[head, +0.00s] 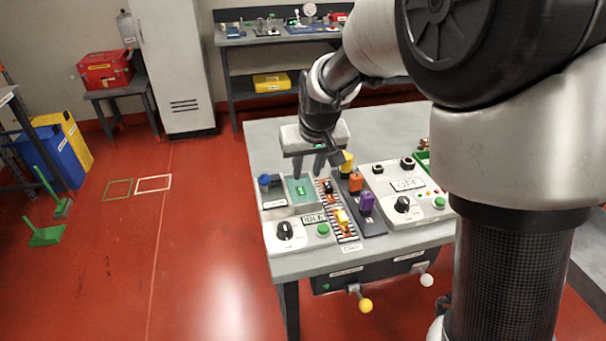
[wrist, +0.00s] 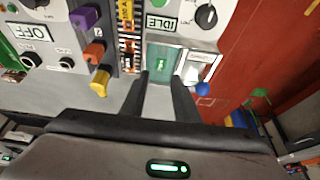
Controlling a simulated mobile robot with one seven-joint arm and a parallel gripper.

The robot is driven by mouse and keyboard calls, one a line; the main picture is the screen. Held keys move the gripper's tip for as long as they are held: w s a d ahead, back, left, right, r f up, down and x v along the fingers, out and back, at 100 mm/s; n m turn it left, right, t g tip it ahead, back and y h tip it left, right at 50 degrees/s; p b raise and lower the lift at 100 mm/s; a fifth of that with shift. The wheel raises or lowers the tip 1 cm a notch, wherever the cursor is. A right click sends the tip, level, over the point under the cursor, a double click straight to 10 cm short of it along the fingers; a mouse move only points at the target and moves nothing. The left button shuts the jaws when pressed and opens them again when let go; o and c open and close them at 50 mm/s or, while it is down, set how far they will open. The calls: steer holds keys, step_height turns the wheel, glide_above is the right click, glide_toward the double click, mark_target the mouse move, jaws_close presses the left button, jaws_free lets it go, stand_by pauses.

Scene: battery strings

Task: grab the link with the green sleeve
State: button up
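A teal tray (head: 291,197) is set in the left grey panel on the table. A small bright green piece (head: 301,190) lies in it, probably the green-sleeved link, though too small to be sure. The tray also shows in the wrist view (wrist: 153,50), with a small green mark (wrist: 160,70) between my fingertips. My gripper (head: 308,176) is above the tray, fingers pointing down.
Yellow (head: 347,160), orange (head: 356,183) and purple (head: 367,203) pieces stand right of the tray, beyond a striped strip (head: 350,232). A blue knob (head: 265,181) is close on the left. A right panel (head: 405,182) reads OFF; the left reads IDLE.

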glide_above(301, 191)
steer(key=s+d, duration=0.1)
steer(key=s, duration=0.2)
step_height(301, 191, down, 6)
steer(key=shift+w+r, duration=0.15)
steer(key=shift+r, duration=0.1)
steer(key=x, duration=0.5)
steer(key=shift+w+a+f+b, duration=0.2)
steer(key=shift+w+b, duration=0.1)
steer(key=shift+b, duration=0.1)
jaws_close()
